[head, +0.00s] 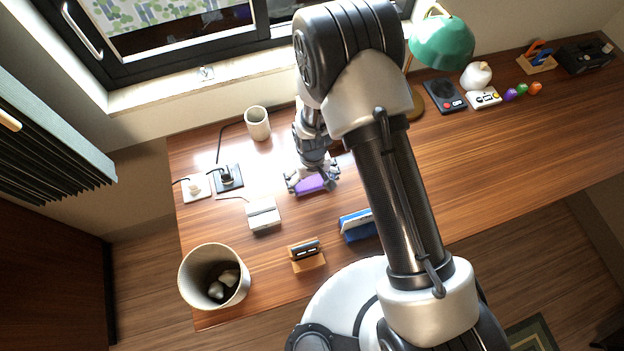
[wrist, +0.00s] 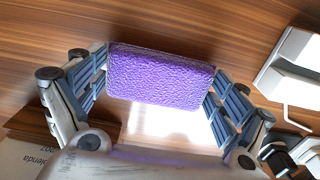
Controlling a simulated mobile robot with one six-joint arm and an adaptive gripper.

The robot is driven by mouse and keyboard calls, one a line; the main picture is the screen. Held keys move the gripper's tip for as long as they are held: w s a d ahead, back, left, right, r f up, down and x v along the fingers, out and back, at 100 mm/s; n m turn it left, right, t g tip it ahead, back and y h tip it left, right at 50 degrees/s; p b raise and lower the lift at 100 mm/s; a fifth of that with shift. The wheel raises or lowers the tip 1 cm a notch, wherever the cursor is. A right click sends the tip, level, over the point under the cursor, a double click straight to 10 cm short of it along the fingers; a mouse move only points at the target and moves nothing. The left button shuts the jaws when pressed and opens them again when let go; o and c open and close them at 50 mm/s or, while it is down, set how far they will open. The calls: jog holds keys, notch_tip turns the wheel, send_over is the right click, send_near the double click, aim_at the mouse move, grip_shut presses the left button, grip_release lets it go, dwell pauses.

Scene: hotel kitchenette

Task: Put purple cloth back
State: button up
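The purple cloth (head: 311,184) looks like a thick folded block with a rough, fluffy surface. In the wrist view the cloth (wrist: 160,78) lies between the two fingers of my gripper (wrist: 160,88), with the blue-grey finger pads against its two short ends. In the head view my gripper (head: 312,182) points down at the left part of the table, shut on the cloth. The cloth is at or just above the table top; I cannot tell whether it touches.
A white box (head: 263,215), a blue brush-like object (head: 356,225) and an orange holder (head: 307,257) stand nearby. A bin (head: 215,276) stands at the front left, a cup (head: 257,123) behind. A green lamp (head: 441,43) stands farther right. The table's right middle (head: 500,150) is clear.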

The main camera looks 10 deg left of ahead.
aim_at(312, 182)
jog(key=shift+o, duration=0.7)
jog(key=shift+r, duration=0.15)
jog(key=shift+r+p, duration=0.3)
jog(key=shift+r, duration=0.05)
notch_tip(312, 182, up, 12)
jog(key=p, duration=0.3)
jog(key=shift+f, duration=0.25)
